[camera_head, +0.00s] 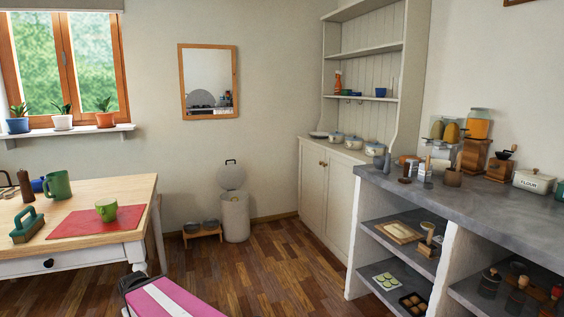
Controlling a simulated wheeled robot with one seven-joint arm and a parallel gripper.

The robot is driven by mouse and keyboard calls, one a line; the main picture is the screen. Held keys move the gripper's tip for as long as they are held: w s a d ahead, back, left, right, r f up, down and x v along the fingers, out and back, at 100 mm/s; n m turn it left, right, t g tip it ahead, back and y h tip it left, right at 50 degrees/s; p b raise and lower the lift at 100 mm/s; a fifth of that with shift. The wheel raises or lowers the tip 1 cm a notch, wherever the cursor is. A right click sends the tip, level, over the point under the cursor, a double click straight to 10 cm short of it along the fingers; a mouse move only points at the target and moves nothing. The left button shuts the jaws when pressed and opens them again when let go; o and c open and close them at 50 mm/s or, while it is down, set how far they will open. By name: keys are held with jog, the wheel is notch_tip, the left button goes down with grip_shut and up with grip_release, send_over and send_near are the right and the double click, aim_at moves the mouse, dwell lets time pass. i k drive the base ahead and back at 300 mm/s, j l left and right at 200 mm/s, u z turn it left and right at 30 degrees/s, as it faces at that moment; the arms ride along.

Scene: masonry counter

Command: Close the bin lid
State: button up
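A pale cylindrical bin (235,218) stands on the wood floor against the back wall, left of the white cupboard. Its round lid (231,176) is open, tilted up at the back of the bin against the wall. A dark handle shows at the top edge of the lid. My gripper is not in this view.
A low wooden stand with two bowls (202,231) sits left of the bin. A pink, white-striped item (170,298) is in the front. A wooden table (90,227) is at left, a grey counter (470,204) at right.

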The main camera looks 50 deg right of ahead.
aim_at(230, 176)
jog(key=i+l+z, duration=0.8)
jog(key=i, duration=0.15)
jog(key=i+l, duration=0.2)
jog(key=i, duration=0.25)
jog(key=i+l, duration=0.2)
jog(key=i, duration=0.25)
jog(key=i+l, duration=0.15)
jog(key=i, duration=0.3)
jog(key=i+l, duration=0.2)
jog(key=i, duration=0.25)
